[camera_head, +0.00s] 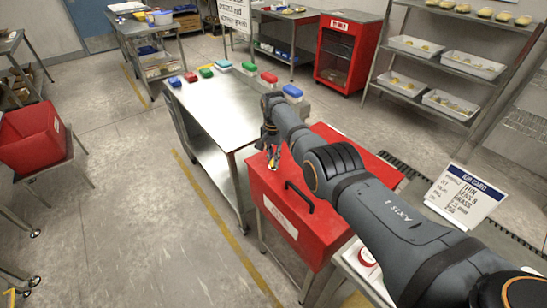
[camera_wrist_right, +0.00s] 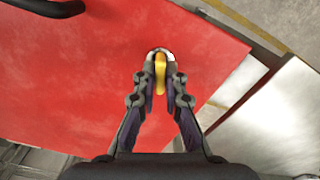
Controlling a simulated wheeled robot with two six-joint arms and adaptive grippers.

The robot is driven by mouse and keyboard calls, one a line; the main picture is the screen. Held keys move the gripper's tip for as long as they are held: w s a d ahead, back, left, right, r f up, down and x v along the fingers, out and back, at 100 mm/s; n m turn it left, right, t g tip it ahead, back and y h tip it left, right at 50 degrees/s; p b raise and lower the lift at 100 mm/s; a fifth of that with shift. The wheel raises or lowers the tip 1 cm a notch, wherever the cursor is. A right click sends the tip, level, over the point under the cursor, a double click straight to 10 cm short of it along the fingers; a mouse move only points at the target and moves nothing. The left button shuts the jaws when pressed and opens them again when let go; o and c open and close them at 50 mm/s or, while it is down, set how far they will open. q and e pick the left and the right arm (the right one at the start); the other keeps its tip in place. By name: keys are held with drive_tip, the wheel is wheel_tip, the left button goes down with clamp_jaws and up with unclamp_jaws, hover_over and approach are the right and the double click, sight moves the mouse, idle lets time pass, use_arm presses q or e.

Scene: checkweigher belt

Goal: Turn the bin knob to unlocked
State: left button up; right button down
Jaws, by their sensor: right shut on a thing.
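The red bin (camera_head: 262,187) stands below my right arm, with a black handle (camera_head: 300,196) and a white label on its front. In the right wrist view, the bin's flat red face (camera_wrist_right: 70,80) fills most of the picture. The yellow knob (camera_wrist_right: 160,68) sits on a pale round base on that face. My right gripper (camera_wrist_right: 161,84) has its two fingers closed on either side of the knob. In the head view, the right gripper (camera_head: 272,154) is at the bin's far left part, and the knob cannot be made out clearly. My left gripper is not in view.
A steel table (camera_head: 215,110) with several coloured small boxes stands beyond the bin. A sign card (camera_head: 465,195) stands at the right by the belt. A red box (camera_head: 30,140) rests on a stand at the left. The floor between is free.

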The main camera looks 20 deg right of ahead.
drive_tip(key=n, duration=1.3)
drive_tip(key=shift+n, duration=0.4)
idle(0.3)
drive_tip(key=c, duration=1.4)
unclamp_jaws()
wheel_tip(320, 180, up, 12)
drive_tip(key=shift+f, duration=0.1)
